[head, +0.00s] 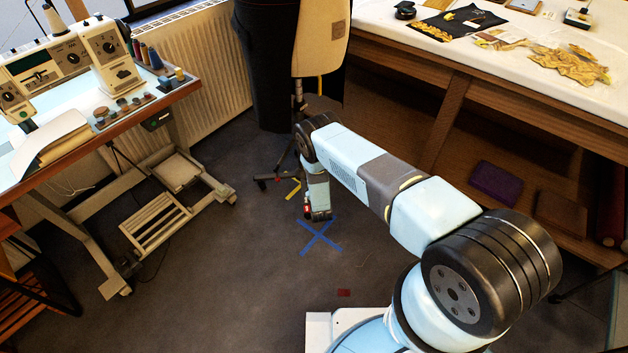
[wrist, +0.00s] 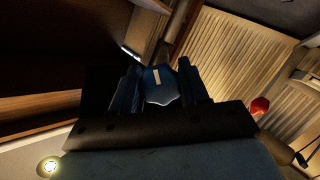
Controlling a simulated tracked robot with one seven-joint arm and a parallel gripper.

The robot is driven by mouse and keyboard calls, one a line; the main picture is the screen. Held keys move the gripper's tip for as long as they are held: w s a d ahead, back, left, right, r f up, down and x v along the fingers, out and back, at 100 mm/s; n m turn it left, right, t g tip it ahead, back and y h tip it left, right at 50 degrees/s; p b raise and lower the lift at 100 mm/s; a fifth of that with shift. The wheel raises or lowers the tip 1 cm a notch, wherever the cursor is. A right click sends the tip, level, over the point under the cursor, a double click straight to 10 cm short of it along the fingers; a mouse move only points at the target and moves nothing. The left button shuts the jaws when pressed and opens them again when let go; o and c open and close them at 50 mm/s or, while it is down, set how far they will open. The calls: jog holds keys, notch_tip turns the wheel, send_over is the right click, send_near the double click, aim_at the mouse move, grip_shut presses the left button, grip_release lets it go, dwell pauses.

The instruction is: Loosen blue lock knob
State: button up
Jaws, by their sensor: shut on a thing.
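The blue lock knob (wrist: 160,86) shows in the middle of the wrist view, with a pale mark on its face. My gripper (wrist: 158,78) has one dark finger on each side of it and is shut on it. A dark pole runs up behind the knob in the wrist view. In the head view, my arm reaches to the dress form's stand (head: 298,96); the knob and my fingers are hidden there.
The dress form (head: 321,40) stands beside a dark garment (head: 268,70) and a radiator (head: 192,60). A sewing table (head: 165,97) is at left and a white-topped costume table (head: 470,62) at right. A small red object (wrist: 260,106) shows in the wrist view. Blue tape (head: 320,238) marks the floor.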

jog(key=n, duration=0.2)
jog(key=n+t+h, duration=0.1)
jog(key=n, duration=0.1)
jog(key=shift+s+d+f+n, duration=0.15)
jog(key=shift+s+f+n, duration=0.05)
jog(key=shift+n, duration=0.2)
jog(key=n+t, duration=0.1)
jog(key=n, duration=0.3)
jog(key=shift+h, duration=0.3)
jog(key=shift+n, duration=0.5)
jog(key=o, duration=0.8)
jog(key=shift+o, duration=0.7)
jog(key=shift+w+r, duration=0.1)
jog(key=s, duration=1.3)
jog(key=shift+s, duration=0.4)
